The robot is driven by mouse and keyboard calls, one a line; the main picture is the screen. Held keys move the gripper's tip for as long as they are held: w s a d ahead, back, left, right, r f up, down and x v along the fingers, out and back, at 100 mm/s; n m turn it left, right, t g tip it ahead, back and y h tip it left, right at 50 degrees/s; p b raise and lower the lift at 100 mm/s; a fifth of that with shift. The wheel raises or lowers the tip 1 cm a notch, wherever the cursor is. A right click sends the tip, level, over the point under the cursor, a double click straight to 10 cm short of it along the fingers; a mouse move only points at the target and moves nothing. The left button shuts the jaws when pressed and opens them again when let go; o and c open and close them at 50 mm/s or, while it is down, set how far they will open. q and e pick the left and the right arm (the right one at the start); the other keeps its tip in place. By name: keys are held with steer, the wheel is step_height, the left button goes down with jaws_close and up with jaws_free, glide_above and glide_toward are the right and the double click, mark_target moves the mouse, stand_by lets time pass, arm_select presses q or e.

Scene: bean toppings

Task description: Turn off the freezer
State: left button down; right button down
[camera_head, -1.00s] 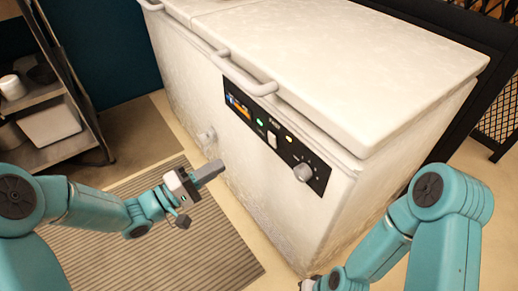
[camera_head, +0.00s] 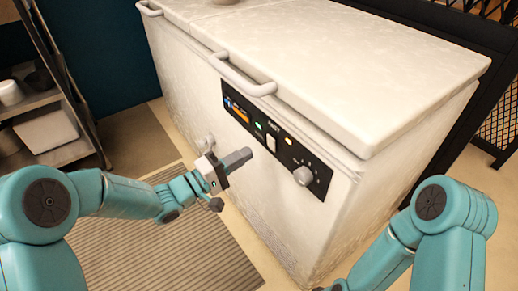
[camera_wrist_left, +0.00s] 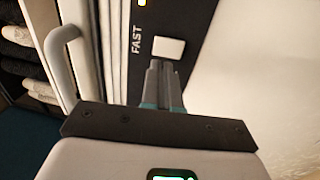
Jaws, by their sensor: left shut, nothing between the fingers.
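The white chest freezer (camera_head: 240,50) stands in front of me with its lids closed. Its black control panel (camera_head: 240,116) holds a small display, a lit green light (camera_head: 258,125), a white rocker switch (camera_head: 271,143), a yellow light and a round knob (camera_head: 303,176). My left gripper (camera_head: 247,153) is shut and empty, just left of and slightly below the switch in the head view. In the left wrist view its fingertips (camera_wrist_left: 163,65) are just below the white switch (camera_wrist_left: 169,47) beside the word FAST; contact cannot be told. My right gripper is hidden below the bottom edge; only its arm shows.
A metal shelf (camera_head: 45,150) with containers stands at the left. A striped mat (camera_head: 170,245) lies on the floor before the freezer. A dark lattice frame stands at the right.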

mark_target(269, 139)
arm_select(q)
steer(key=b+x, duration=0.1)
steer(key=x, duration=0.3)
steer(key=shift+w+d, duration=0.1)
steer(key=shift+d, duration=0.05)
steer(key=shift+w+d+r, duration=0.1)
steer(key=shift+w+d, duration=0.25)
steer(key=shift+d, duration=0.05)
steer(key=p, duration=0.2)
steer(key=r+p, duration=0.1)
steer(key=p, duration=0.1)
steer(key=shift+w+d+r+y, duration=0.15)
steer(key=shift+d+r+y, duration=0.05)
steer(key=shift+r+y, duration=0.1)
steer(key=shift+f+b, duration=0.55)
steer(key=shift+b, duration=0.2)
steer(key=shift+r, duration=0.1)
